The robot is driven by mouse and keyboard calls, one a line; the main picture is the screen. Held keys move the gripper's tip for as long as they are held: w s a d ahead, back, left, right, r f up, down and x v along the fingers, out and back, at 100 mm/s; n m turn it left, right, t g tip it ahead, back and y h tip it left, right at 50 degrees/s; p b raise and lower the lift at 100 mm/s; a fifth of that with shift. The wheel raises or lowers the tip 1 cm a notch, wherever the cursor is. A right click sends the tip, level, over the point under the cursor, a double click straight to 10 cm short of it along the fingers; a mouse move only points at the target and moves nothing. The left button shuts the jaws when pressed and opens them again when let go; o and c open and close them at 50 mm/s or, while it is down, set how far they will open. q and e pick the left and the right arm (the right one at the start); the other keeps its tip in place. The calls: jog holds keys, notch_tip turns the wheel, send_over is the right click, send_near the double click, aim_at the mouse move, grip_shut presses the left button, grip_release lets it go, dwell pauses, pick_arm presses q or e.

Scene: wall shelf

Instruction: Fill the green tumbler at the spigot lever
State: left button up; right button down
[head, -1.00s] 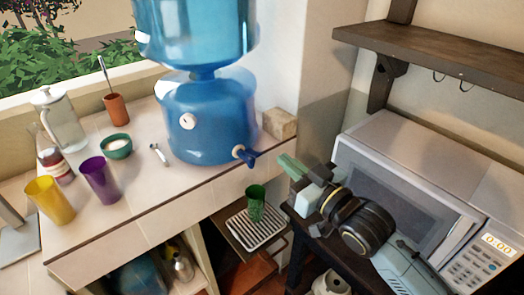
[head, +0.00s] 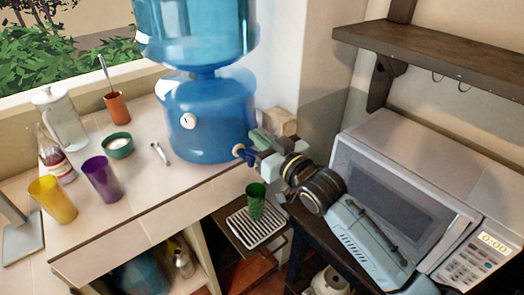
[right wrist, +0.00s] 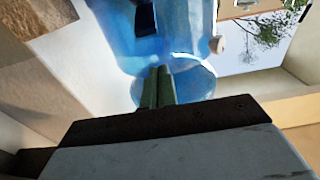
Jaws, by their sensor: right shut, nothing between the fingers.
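The green tumbler (head: 256,200) stands upright on a white slatted rack (head: 262,232), below the blue dispenser's spigot; I cannot tell whether it holds water. The dark blue spigot lever (head: 245,155) sticks out low on the right of the blue water dispenser (head: 205,125). My right gripper (head: 258,139), with green fingers, is shut and empty beside the spigot, slightly above it in the picture; I cannot tell whether it touches the lever. In the right wrist view its closed fingers (right wrist: 158,86) point at the dispenser (right wrist: 190,50). My left gripper is not in view.
A yellow cup (head: 52,199), a purple cup (head: 102,179), a green bowl (head: 118,146) and a glass pitcher (head: 62,120) stand on the left counter. A tan block (head: 281,121) sits behind my right gripper. A microwave (head: 410,190) and wall shelf (head: 440,56) are at right.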

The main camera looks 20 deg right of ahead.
aim_at(253, 152)
jog(key=shift+s+d+f, duration=0.1)
jog(key=shift+s+f, duration=0.15)
jog(key=shift+f, duration=0.75)
jog(key=shift+s+f, duration=0.2)
jog(key=shift+f, duration=0.75)
